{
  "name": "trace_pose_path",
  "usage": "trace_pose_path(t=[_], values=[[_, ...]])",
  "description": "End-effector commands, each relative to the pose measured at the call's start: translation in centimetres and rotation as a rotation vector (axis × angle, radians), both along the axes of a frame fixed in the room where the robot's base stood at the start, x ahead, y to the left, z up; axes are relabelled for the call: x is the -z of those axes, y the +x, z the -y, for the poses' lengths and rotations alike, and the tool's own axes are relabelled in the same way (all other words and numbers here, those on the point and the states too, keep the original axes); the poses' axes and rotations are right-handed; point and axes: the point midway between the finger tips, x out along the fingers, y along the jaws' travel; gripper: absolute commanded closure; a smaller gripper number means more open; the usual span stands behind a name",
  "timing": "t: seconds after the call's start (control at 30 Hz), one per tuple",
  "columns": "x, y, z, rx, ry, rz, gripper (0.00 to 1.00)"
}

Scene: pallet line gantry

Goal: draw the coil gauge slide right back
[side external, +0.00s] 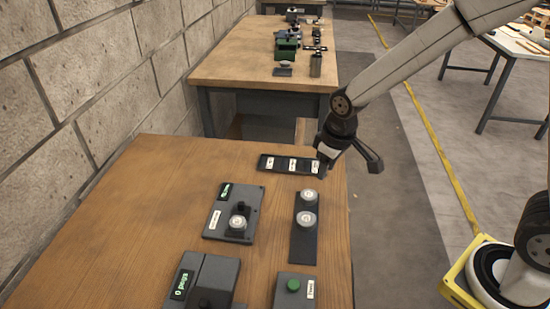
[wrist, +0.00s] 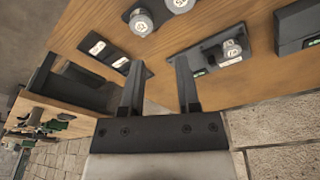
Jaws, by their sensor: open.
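A dark flat gauge unit (side external: 215,228) lies on the near wooden bench in the side view, with a small green-lit display, a black knob (side external: 241,206) and a silver round piece (side external: 238,222) on it. I take it to be the coil gauge, but its label is too small to read. It also shows in the wrist view (wrist: 207,60), right of the fingers. My gripper (side external: 350,165) is above the bench's far right end, away from the gauge. In the wrist view my gripper (wrist: 159,60) has its two fingers apart with nothing between them.
A black labelled strip (side external: 280,164) lies near my gripper. A dark plate (side external: 303,248) carries two silver round weights (side external: 307,219). Closer are a box with a display (side external: 220,275) and a green-button box (side external: 293,286). A block wall (side external: 110,60) borders the bench's left.

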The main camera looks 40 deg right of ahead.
Motion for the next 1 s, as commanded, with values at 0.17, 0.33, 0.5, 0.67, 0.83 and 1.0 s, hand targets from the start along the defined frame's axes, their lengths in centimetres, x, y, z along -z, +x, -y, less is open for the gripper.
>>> trace_pose_path(t=[0.17,0.33,0.5,0.67,0.83,1.0], values=[[0.8,4.0,-2.7,-0.112,-0.013,-0.034,0.59],[1.8,7.3,-5.5,-0.216,-0.025,-0.061,0.59],[3.1,10.1,-8.4,-0.319,-0.037,-0.092,0.59],[4.5,12.2,-11.3,-0.415,-0.047,-0.117,0.59],[5.7,13.5,-13.6,-0.491,-0.055,-0.138,0.59],[6.3,14.0,-14.6,-0.527,-0.059,-0.149,0.59]])
